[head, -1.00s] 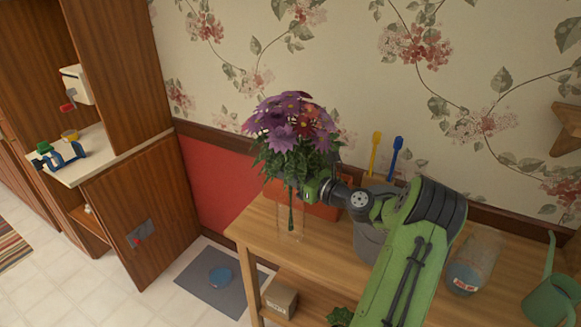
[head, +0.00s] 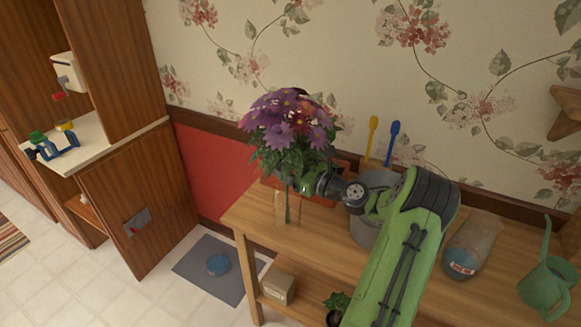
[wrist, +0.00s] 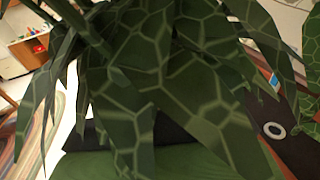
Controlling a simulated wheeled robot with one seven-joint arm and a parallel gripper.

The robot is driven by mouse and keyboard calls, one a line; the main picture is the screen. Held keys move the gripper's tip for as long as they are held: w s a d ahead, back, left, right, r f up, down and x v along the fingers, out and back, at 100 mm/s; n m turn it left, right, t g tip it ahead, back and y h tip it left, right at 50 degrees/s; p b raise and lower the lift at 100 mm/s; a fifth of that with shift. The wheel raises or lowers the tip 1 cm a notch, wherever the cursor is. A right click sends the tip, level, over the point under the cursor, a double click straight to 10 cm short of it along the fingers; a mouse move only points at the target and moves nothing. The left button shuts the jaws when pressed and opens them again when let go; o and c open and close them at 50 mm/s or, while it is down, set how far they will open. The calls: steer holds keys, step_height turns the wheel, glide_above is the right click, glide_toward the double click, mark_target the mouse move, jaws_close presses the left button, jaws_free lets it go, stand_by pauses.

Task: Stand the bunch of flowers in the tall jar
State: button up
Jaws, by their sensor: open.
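The bunch of flowers (head: 288,122), purple and pink with dark green leaves, stands upright at the left end of the wooden table. Its green stems reach down inside the clear tall jar (head: 279,211), which stands on the tabletop. My gripper (head: 306,185) is open, just below the blooms at the right side of the bunch, above the jar's rim. Leaves hide its fingertips in the head view. In the wrist view big leaves (wrist: 165,90) fill most of the picture and cover the fingers, so contact with the stems cannot be made out.
A grey pot (head: 364,233) with yellow and blue tools stands right of the jar, partly behind my arm. A terracotta planter (head: 339,174) is behind. A second glass jar (head: 478,240) and a green watering can (head: 546,285) stand on the right.

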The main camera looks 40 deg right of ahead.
steer(key=s+d+p, duration=0.1)
steer(key=s+d, duration=0.1)
steer(key=s, duration=1.3)
steer(key=shift+s+d+p, duration=0.25)
steer(key=shift+s+p, duration=0.05)
